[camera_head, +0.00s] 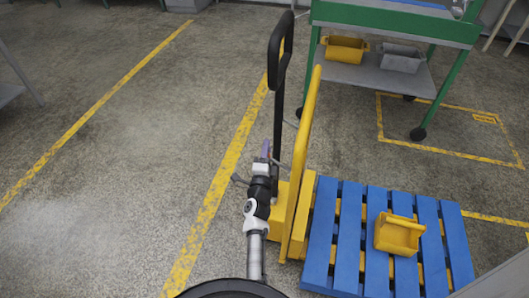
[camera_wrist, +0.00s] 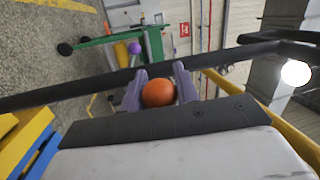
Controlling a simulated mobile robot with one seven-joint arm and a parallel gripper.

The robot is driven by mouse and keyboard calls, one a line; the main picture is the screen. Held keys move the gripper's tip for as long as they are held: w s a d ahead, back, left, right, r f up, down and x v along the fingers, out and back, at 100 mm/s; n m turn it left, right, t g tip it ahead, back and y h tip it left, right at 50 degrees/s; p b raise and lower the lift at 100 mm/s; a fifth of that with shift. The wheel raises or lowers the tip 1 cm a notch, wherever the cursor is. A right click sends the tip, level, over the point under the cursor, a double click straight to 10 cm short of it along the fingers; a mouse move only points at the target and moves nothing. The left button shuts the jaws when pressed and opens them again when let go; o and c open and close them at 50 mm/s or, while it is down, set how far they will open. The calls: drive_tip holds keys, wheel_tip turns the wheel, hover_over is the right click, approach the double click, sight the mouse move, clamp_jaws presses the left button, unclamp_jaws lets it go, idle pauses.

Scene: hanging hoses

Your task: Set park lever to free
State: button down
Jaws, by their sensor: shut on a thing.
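A yellow pallet truck (camera_head: 294,210) with a black loop handle (camera_head: 280,55) stands in the middle of the head view. My gripper (camera_head: 265,152) is at the left side of its handle column, low down. In the wrist view, my gripper (camera_wrist: 160,74) has its two greyish fingers on either side of an orange ball knob (camera_wrist: 157,93), shut on it. The knob's stem is hidden, and I cannot read any lever marking.
A blue pallet (camera_head: 318,235) with a yellow bin (camera_head: 399,237) lies right of the truck's column. A green trolley (camera_head: 392,22) with bins stands behind it. A black bar (camera_wrist: 75,90) crosses the wrist view close by. The floor on the left (camera_head: 110,150) is clear.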

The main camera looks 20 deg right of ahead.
drive_tip(key=shift+d+r+m, duration=0.1)
drive_tip(key=shift+r+m, duration=0.15)
drive_tip(key=shift+m, duration=0.15)
drive_tip(key=c, duration=1.1)
unclamp_jaws()
drive_tip(key=shift+o, duration=0.2)
drive_tip(key=shift+s+f, duration=0.1)
